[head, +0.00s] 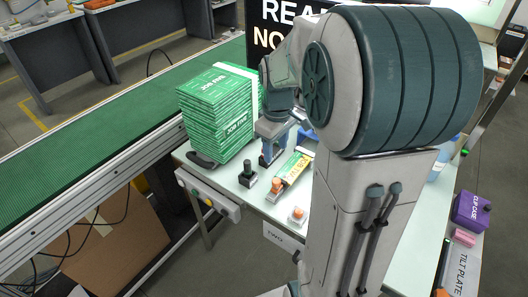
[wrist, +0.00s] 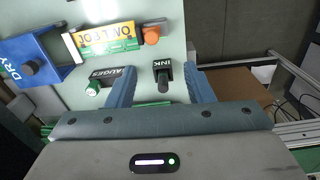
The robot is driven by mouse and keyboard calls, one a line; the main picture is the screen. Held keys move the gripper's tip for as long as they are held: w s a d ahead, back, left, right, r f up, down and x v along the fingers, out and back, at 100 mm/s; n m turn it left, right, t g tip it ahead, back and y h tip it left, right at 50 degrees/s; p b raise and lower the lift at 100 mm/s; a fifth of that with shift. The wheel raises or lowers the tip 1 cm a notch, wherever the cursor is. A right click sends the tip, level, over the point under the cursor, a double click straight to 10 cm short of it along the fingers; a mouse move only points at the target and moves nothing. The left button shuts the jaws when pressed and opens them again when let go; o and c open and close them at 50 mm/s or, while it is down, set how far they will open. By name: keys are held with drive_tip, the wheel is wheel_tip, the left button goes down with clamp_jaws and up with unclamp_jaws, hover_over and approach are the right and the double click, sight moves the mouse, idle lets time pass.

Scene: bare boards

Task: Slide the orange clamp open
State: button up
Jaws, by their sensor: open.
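An orange rounded knob, which looks like the orange clamp (wrist: 151,35), sits on a dark base at the right end of a flat board labelled JOB TWO (wrist: 106,30) in the wrist view. In the head view the orange clamp (head: 276,184) is at the near end of the green and yellow board (head: 294,166). My gripper (wrist: 161,74) is open, its two blue fingers apart, with nothing held. The clamp lies ahead of the fingertips in the wrist view, apart from them. My arm hides much of the table in the head view.
A blue DRY holder (wrist: 32,62) stands left. A green stack (head: 218,110) and another orange-topped piece (head: 297,214) are on the table.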

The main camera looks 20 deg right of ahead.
sight(277, 181)
drive_tip(key=shift+n, duration=0.4)
drive_tip(key=f, duration=0.4)
drive_tip(key=w+d+f, duration=0.1)
drive_tip(key=f, duration=0.4)
drive_tip(key=f+p, duration=0.1)
drive_tip(key=f, duration=0.4)
drive_tip(key=shift+w+d+f, duration=0.2)
drive_tip(key=shift+w+f, duration=0.05)
